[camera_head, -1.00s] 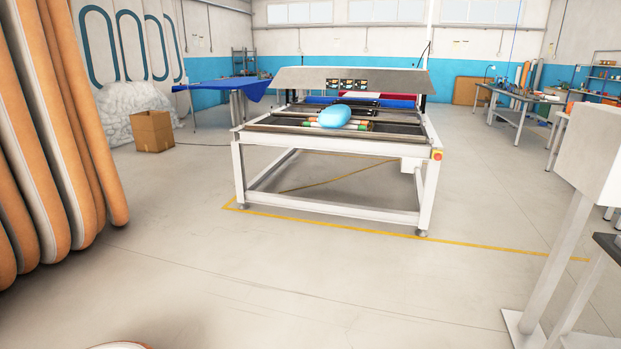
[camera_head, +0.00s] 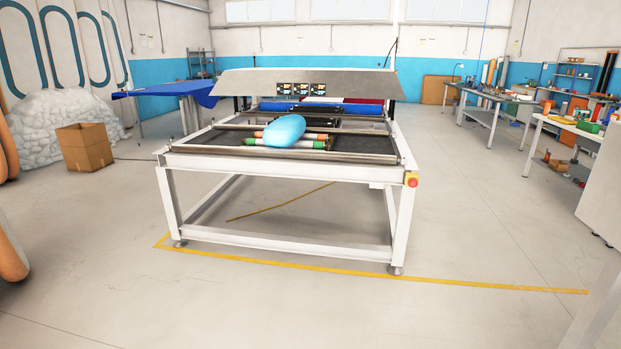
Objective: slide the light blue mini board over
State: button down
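The light blue mini board (camera_head: 279,130) is a small rounded oval. It lies tilted on the bed of a white-framed machine table (camera_head: 280,167), left of the bed's middle. Orange, white and green rollers or tubes (camera_head: 306,143) lie under and beside it. My gripper is not in view. The board is some distance ahead of me, and nothing hides its near side.
A grey hood (camera_head: 310,84) spans the back of the machine. A red and yellow stop button (camera_head: 411,180) sits at its front right corner. A cardboard box (camera_head: 84,147) stands at left, workbenches (camera_head: 487,93) at right. The floor in front is clear.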

aim_at(285, 131)
jog(key=i+u, duration=0.25)
jog(key=i, duration=0.7)
jog(key=i+u, duration=0.3)
jog(key=i, duration=0.7)
jog(key=i+u, duration=0.1)
jog(key=i, duration=0.55)
jog(key=i+l, duration=0.15)
jog(key=i, duration=0.5)
jog(key=i+l+u, duration=0.15)
jog(key=i, duration=0.55)
jog(key=i+l, duration=0.1)
jog(key=i, duration=0.55)
jog(key=u, duration=0.05)
